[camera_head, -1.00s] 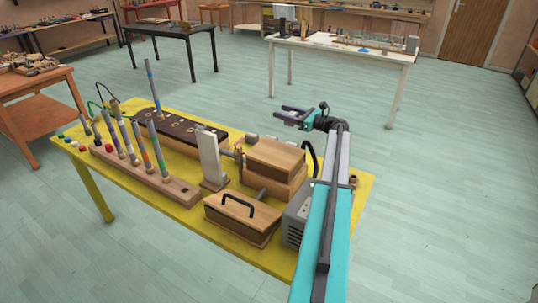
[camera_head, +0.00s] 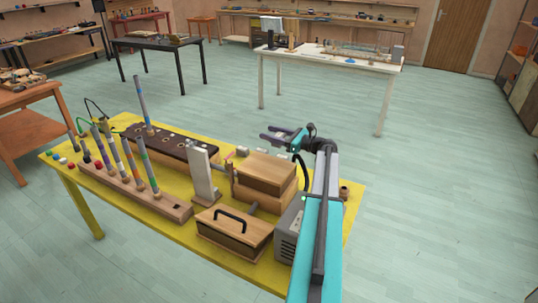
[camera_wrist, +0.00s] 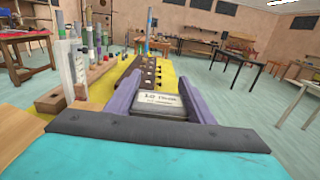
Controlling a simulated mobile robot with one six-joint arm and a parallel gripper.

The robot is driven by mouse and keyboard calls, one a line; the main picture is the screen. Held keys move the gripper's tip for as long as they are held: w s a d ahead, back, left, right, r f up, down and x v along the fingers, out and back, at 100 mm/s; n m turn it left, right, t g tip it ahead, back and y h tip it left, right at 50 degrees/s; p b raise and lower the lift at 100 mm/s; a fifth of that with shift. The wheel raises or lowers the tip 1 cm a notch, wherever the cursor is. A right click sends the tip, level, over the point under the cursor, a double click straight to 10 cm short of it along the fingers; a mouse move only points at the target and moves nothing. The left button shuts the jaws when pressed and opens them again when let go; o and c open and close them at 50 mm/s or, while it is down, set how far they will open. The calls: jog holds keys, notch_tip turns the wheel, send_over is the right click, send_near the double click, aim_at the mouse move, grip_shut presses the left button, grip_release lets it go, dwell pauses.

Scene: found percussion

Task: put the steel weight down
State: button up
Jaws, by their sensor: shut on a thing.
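My gripper (camera_head: 272,134) is at the far side of the yellow table, beyond the stacked wooden boxes, and it looks raised above the tabletop. In the wrist view its two purple fingers (camera_wrist: 160,95) are closed on the sides of the steel weight (camera_wrist: 160,103), a grey block with a pale printed label on top. The weight is hard to make out in the head view. The yellow table (camera_head: 145,225) shows ahead of the weight in the wrist view. I cannot tell how high the weight is above any surface.
The yellow table is crowded: wooden boxes (camera_head: 266,168), a handled box (camera_head: 233,235), an upright pale block (camera_head: 203,175), a rack of tubes (camera_head: 135,195) and a long dark-topped block (camera_head: 165,145). A white table (camera_head: 340,60) stands beyond open floor.

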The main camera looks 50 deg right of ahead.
jog(key=s+a+p, duration=0.1)
jog(key=a, duration=0.1)
jog(key=s+a+p, duration=0.1)
jog(key=s+a, duration=0.1)
jog(key=s+a+p, duration=0.1)
jog(key=a, duration=0.1)
jog(key=shift+s+a+f, duration=0.2)
jog(key=shift+s+a, duration=0.1)
jog(key=shift+s, duration=0.1)
jog(key=shift+s+a+f, duration=0.25)
jog(key=shift+s+a, duration=0.15)
jog(key=shift+a, duration=0.15)
jog(key=shift+s+a+p, duration=0.4)
jog(key=shift+a+p, duration=0.15)
jog(key=shift+p, duration=0.05)
jog(key=shift+f+p, duration=0.85)
jog(key=shift+f, duration=0.95)
jog(key=shift+f, duration=0.15)
jog(key=o, duration=1.3)
